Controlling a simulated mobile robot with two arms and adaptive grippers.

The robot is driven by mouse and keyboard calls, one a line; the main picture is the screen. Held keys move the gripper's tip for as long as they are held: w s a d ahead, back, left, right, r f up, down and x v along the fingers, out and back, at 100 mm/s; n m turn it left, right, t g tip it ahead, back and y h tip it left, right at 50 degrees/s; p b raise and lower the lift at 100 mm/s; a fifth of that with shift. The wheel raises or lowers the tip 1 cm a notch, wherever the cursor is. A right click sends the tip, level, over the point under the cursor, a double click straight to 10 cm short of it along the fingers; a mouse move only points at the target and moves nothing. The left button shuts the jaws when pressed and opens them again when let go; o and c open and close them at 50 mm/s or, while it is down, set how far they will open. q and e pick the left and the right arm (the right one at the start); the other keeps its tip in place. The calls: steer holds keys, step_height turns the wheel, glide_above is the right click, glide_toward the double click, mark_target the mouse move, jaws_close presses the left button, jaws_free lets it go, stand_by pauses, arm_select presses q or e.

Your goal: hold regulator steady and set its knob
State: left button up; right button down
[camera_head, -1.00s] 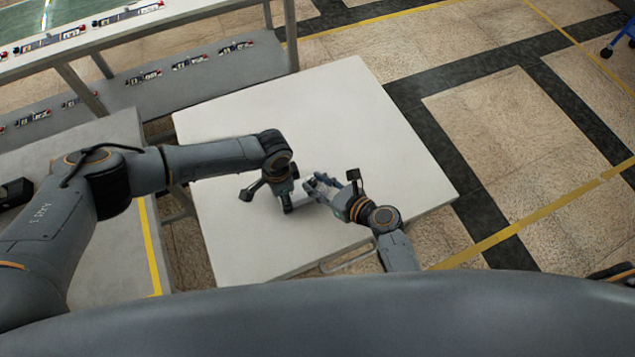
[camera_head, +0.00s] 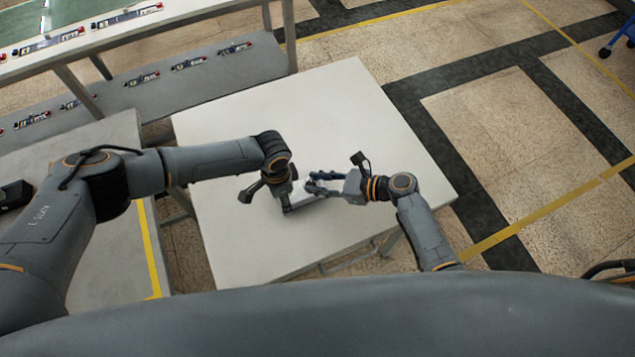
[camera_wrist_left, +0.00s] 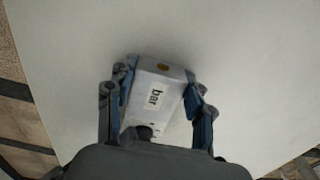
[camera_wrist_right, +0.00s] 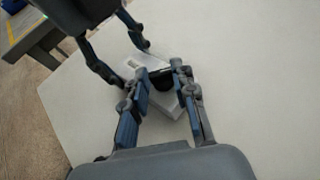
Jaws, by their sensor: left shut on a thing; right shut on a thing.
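The regulator (camera_wrist_left: 157,91) is a pale grey box with a white "bar" label on the white table (camera_head: 345,105). In the left wrist view it sits between the fingers of my left gripper (camera_wrist_left: 160,93), which is shut on its body. In the head view the regulator (camera_head: 303,203) shows only in part between the grippers. In the right wrist view the black knob (camera_wrist_right: 161,82) is on the regulator's near face (camera_wrist_right: 170,108). My right gripper (camera_wrist_right: 163,76) is shut on the knob. In the head view my right gripper (camera_head: 318,182) reaches in from the right.
The white table is otherwise bare around the regulator. A grey shelf rack (camera_head: 215,75) with several small devices stands behind at the left. A grey bench (camera_head: 110,225) with a yellow stripe is on the left. Tiled floor lies open at the right.

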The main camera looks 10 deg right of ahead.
steer(key=shift+w+d+f+n+g+y, duration=0.15)
steer(key=shift+n+g+y, duration=0.15)
steer(key=shift+n+g, duration=0.65)
steer(key=shift+w+a+r+n+g+y, duration=0.15)
steer(key=shift+n+g+y, duration=0.15)
steer(key=shift+n+g, duration=0.65)
steer(key=shift+d+f+g, duration=0.1)
steer(key=shift+g, duration=0.2)
steer(key=c, duration=1.1)
jaws_free()
steer(key=shift+o, duration=0.2)
steer(key=shift+d, duration=0.1)
steer(key=v, duration=1.1)
steer(key=shift+d+r, duration=0.2)
steer(key=shift+d, duration=0.2)
